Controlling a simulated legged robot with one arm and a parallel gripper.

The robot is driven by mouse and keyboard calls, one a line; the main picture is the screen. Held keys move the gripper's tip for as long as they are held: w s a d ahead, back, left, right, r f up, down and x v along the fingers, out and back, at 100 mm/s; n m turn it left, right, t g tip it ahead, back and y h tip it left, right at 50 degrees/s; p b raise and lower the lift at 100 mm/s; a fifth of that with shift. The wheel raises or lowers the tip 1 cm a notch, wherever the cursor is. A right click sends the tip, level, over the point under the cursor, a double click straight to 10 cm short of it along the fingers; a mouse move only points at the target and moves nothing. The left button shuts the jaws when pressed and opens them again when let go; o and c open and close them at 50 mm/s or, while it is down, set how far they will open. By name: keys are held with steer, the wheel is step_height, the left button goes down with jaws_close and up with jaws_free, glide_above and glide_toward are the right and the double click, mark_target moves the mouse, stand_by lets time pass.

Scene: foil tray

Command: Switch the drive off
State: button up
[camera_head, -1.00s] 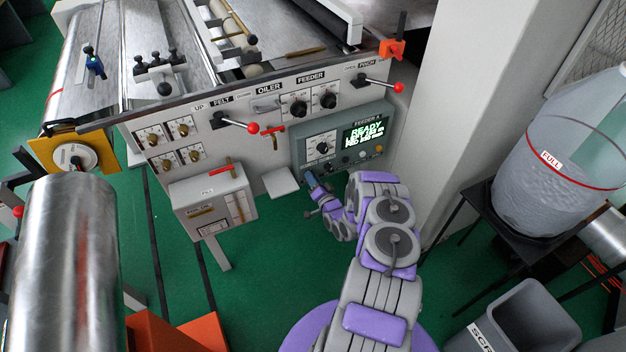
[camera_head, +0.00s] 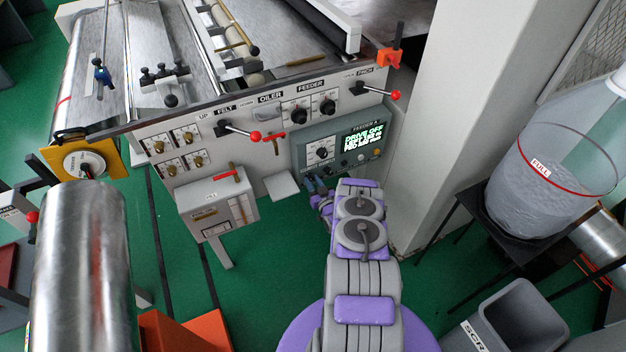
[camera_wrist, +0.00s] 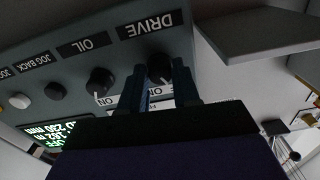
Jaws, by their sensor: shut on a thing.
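The grey feeder control panel (camera_head: 310,155) is on the front of the machine in the head view. Its green display (camera_head: 361,137) reads "DRIVE OFF" on the top line. In the wrist view, the picture is upside down, and the DRIVE label (camera_wrist: 147,25) sits by a dark round knob (camera_wrist: 160,68). My gripper (camera_wrist: 158,78) has one blue finger on each side of this knob and is shut on it. In the head view my gripper (camera_head: 314,186) is at the panel's lower left edge, and the knob is hidden there.
The OIL knob (camera_wrist: 101,82) is close beside my fingers, with the JOG BACK button (camera_wrist: 54,90) further along. A light grey shelf (camera_head: 283,186) juts out left of my gripper. A white pillar (camera_head: 455,110) stands to the right of my arm.

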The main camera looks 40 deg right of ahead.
steer(key=shift+s+f+n+p, duration=0.1)
steer(key=shift+n+p, duration=0.3)
steer(key=o, duration=1.1)
steer(key=shift+d, duration=0.1)
steer(key=shift+c, duration=0.2)
steer(key=v, duration=1.7)
steer(key=shift+p, duration=0.35)
